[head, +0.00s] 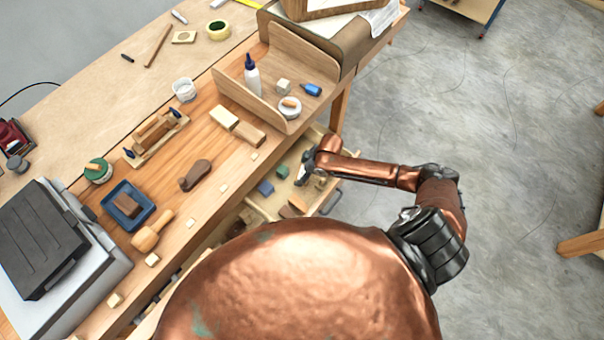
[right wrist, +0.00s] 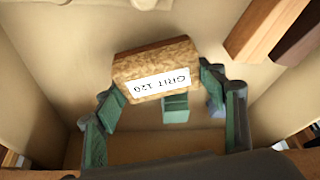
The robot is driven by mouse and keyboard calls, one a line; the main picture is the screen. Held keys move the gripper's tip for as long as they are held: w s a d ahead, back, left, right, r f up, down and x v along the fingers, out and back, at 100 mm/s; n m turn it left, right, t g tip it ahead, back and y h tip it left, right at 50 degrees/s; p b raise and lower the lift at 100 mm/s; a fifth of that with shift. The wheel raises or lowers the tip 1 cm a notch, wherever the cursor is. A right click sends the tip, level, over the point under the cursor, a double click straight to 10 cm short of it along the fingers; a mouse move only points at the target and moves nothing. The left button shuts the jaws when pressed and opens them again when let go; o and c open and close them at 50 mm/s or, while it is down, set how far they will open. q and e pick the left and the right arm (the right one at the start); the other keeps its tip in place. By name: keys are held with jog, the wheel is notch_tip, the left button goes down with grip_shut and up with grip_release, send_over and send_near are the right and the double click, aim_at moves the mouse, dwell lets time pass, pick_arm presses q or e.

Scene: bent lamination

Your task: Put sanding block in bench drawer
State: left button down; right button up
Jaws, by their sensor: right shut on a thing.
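The sanding block (right wrist: 157,75) is a cork-coloured block with a brown back and a white "GRIT 120" label. My right gripper (head: 305,170) is shut on it; in the right wrist view the green-padded fingers (right wrist: 172,92) close on its two ends. The block is hard to make out in the head view. The bench drawer (head: 258,208) is pulled open at the bench's front edge, and the gripper is over its inside. In the right wrist view the drawer's pale walls (right wrist: 45,75) surround the block. Whether it touches the floor I cannot tell. My left gripper is out of view.
The drawer holds a blue block (head: 265,187), a green block (head: 282,171) and brown wooden pieces (head: 298,203). Open floor lies right.

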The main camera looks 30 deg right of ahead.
jog(key=shift+f, duration=0.65)
jog(key=o, duration=1.2)
jog(key=shift+f, duration=0.1)
jog(key=shift+c, duration=0.2)
jog(key=p+v, duration=0.1)
jog(key=v, duration=1.1)
